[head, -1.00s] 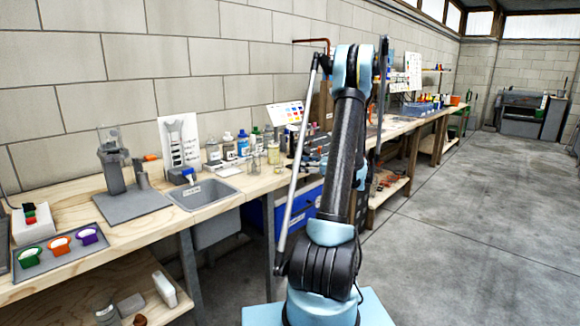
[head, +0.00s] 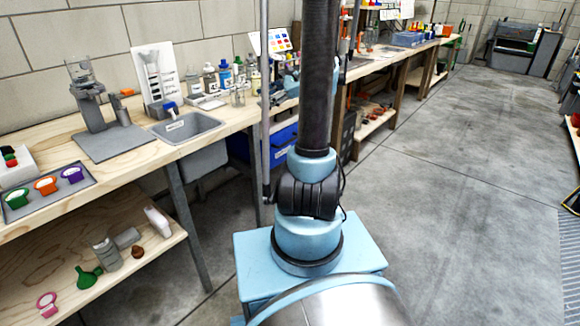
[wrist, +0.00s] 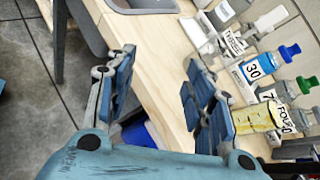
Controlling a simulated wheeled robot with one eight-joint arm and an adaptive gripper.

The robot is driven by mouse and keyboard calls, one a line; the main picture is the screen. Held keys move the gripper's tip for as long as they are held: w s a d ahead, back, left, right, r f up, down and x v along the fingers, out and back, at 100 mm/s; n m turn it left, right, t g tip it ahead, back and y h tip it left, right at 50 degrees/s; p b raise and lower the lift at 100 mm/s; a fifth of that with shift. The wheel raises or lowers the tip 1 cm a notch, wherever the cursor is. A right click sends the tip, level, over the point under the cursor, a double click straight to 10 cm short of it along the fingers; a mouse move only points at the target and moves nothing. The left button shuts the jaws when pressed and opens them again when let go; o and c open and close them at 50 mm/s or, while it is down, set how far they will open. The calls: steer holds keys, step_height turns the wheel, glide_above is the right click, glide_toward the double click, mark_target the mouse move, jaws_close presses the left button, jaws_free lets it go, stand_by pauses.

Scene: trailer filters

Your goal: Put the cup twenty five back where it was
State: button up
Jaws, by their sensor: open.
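I cannot make out a cup marked twenty five in either view. In the wrist view, a clear cup with yellow liquid (wrist: 256,118) has a label that seems to read "FOUR" and "40". A clear cup (head: 237,97) stands among the bottles in the head view, its marking too small to read. My gripper (wrist: 160,88) is open and empty, its two blue fingers spread above the bench's front edge. In the head view my gripper is mostly hidden behind my arm.
A bottle labelled 30 (wrist: 258,68) stands near the yellow cup, with other bottles beside it. The wooden bench (head: 60,205) holds a grey sink (head: 187,128) and a stand (head: 92,105). The floor (head: 440,190) at right is clear.

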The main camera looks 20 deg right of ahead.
steer(key=s+a+f+n+g+h, duration=0.1)
steer(key=s+a+n+h, duration=0.15)
steer(key=s, duration=0.35)
steer(key=s+a+f+n+g+h, duration=0.1)
steer(key=s+n+h, duration=0.15)
steer(key=s, duration=0.35)
steer(key=s+a+f+n+h, duration=0.1)
steer(key=s+a+f+n, duration=0.15)
steer(key=s, duration=0.35)
steer(key=s+d+f+n+h, duration=0.3)
steer(key=s+n, duration=0.2)
steer(key=s, duration=0.1)
steer(key=s+d+f+n+h, duration=0.3)
steer(key=s+d+n, duration=0.1)
steer(key=s, duration=0.3)
steer(key=shift+s+d+f+n, duration=0.2)
steer(key=shift+s+d+n, duration=0.1)
steer(key=shift+n, duration=0.15)
steer(key=shift+w+f, duration=0.2)
steer(key=shift+w, duration=0.2)
